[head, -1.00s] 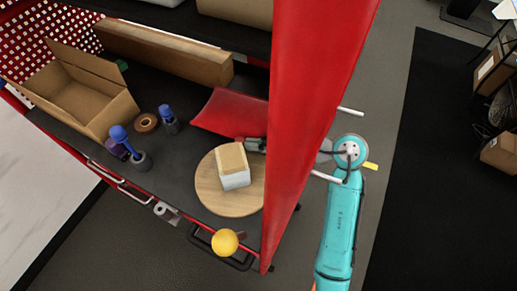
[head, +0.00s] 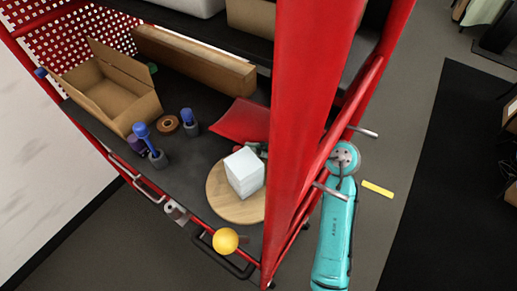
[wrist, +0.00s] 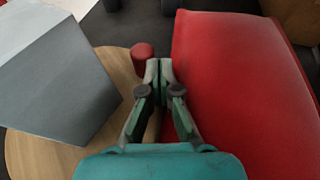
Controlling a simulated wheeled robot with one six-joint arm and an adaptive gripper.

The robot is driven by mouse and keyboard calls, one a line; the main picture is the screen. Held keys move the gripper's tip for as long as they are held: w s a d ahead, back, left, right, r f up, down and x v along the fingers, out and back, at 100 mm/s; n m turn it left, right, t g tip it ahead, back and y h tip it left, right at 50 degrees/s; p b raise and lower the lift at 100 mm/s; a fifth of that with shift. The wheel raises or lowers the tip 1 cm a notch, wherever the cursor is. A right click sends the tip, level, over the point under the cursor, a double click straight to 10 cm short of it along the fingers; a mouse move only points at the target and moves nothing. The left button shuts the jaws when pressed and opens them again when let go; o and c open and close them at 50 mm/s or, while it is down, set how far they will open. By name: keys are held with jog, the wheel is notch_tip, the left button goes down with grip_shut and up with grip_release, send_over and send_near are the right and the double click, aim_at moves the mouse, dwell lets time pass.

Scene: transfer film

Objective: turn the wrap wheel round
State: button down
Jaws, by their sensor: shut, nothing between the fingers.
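The wrap wheel (head: 222,204) is a round pale wooden disc on the dark bench; it also shows in the wrist view (wrist: 22,150). A white box (head: 245,172) stands on it and looks grey in the wrist view (wrist: 60,80). A short red peg (wrist: 143,55) stands near the wheel's edge. My gripper (wrist: 158,66) is shut and empty, its tips just right of the peg; I cannot tell whether they touch. In the head view a red post hides most of my gripper, with a little showing behind the box.
A red curved piece (head: 242,120) lies beside the wheel, close right of my gripper in the wrist view. The red post (head: 300,110) stands in front of my arm. An open carton (head: 120,95), a tape roll (head: 168,124) and blue-handled tools (head: 143,135) stand left. A yellow ball (head: 225,241) is at the front.

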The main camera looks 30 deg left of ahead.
aim_at(240, 147)
jog(key=shift+s+a+r, duration=0.1)
jog(key=shift+a, duration=0.25)
jog(key=shift+s+a+n+g, duration=0.15)
jog(key=shift+a+n+g, duration=0.2)
jog(key=shift+n+g, duration=0.3)
jog(key=shift+s+a, duration=0.55)
jog(key=shift+a, duration=0.25)
jog(key=shift+s+a, duration=0.1)
